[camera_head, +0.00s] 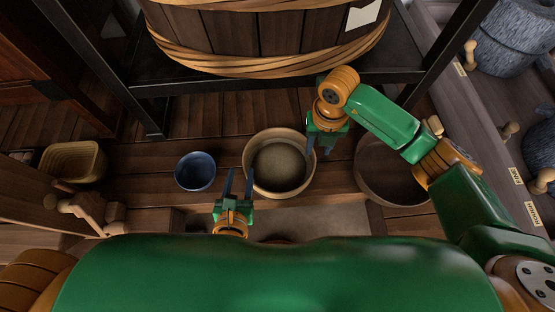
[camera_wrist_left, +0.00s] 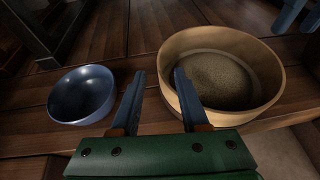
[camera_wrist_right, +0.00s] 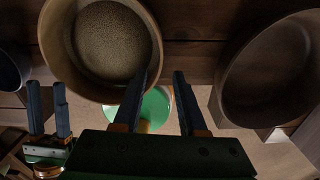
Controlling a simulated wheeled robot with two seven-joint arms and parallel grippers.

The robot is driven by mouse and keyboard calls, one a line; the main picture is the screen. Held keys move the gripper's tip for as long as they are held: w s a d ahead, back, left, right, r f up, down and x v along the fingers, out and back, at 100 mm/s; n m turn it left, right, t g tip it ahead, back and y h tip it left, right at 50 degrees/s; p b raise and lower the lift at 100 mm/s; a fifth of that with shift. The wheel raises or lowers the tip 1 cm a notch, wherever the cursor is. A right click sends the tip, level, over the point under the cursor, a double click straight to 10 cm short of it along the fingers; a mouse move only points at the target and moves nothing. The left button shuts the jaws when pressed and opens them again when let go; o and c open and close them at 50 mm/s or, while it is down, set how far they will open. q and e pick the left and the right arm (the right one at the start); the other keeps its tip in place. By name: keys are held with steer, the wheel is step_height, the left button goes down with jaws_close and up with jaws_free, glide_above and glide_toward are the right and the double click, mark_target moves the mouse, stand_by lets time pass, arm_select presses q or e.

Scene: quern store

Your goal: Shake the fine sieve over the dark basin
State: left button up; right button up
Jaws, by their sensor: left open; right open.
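A round, pale wooden sieve (camera_head: 250,185) with a speckled grey-brown inside stands in the middle of the plank surface; it also shows in the left wrist view (camera_wrist_left: 272,75). A wide brown round vessel (camera_head: 372,190) stands to its right, dark inside; I cannot tell whether it is the dark basin. My left gripper (camera_head: 240,174) is open and empty, by the sieve's left side, between it and a blue bowl. My right gripper (camera_head: 325,150) is open and empty at the sieve's right side, between it and the brown vessel. Contact with the rim cannot be told.
The dark blue bowl (camera_head: 195,172) stands left of the sieve. A wicker basket (camera_head: 72,163) is further left. A large hooped wooden tub (camera_head: 268,35) on a dark metal frame (camera_head: 157,122) overhangs the back. Grey stone querns (camera_head: 508,45) and labels line the right shelf.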

mark_target(244, 159)
arm_select(q)
steer(key=shift+s+f, duration=0.1)
steer(key=shift+f, duration=0.25)
arm_select(e)
steer(key=shift+s+f, duration=0.1)
steer(key=shift+f, duration=0.25)
arm_select(q)
steer(key=shift+x, duration=3.6)
arm_select(e)
steer(key=shift+f, duration=3.55)
arm_select(q)
jaws_close()
arm_select(e)
jaws_close()
arm_select(q)
steer(key=shift+a, duration=0.2)
arm_select(e)
steer(key=shift+d, duration=0.2)
